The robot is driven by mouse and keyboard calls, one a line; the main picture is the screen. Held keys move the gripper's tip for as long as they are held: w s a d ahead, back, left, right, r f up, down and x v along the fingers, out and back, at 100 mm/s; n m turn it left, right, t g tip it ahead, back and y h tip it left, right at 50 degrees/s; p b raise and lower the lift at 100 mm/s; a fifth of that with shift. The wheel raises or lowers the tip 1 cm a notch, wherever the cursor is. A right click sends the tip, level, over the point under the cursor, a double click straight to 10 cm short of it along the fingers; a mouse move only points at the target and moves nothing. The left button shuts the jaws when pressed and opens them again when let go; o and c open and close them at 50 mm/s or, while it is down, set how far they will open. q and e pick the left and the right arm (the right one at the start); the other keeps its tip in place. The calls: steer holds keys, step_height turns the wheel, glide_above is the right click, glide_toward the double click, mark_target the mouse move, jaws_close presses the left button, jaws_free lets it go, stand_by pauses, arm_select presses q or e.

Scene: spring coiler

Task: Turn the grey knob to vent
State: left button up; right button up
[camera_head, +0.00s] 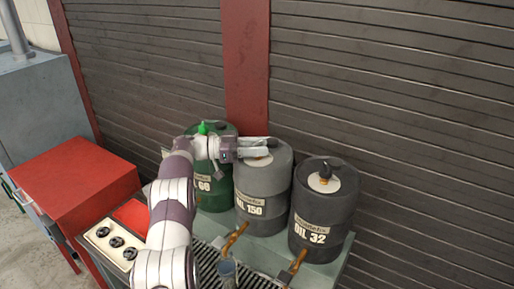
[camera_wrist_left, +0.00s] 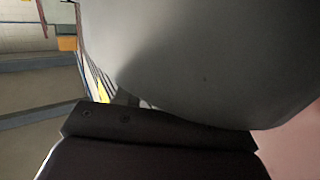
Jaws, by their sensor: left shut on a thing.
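Three drums stand in a row: a green drum (camera_head: 219,196) marked 60, a grey drum (camera_head: 263,188) marked OIL 150, and a dark drum (camera_head: 325,215) marked OIL 32. My left gripper (camera_head: 266,148) reaches from the left over the grey drum's top and is shut on the grey knob there. The fingers hide the knob; only part of a pale plate (camera_head: 258,160) shows beneath them. The knob's pointing direction cannot be told. The left wrist view is mostly filled by a close grey surface (camera_wrist_left: 205,65). My right gripper is not in view.
Brass taps (camera_head: 236,237) stick out in front above a grating (camera_head: 254,278). A red cabinet (camera_head: 75,185) and a dial panel (camera_head: 112,240) are at left.

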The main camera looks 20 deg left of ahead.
arm_select(q)
steer(key=shift+r, duration=0.15)
stand_by(0.3)
steer(key=o, duration=0.9)
steer(key=shift+o, duration=0.3)
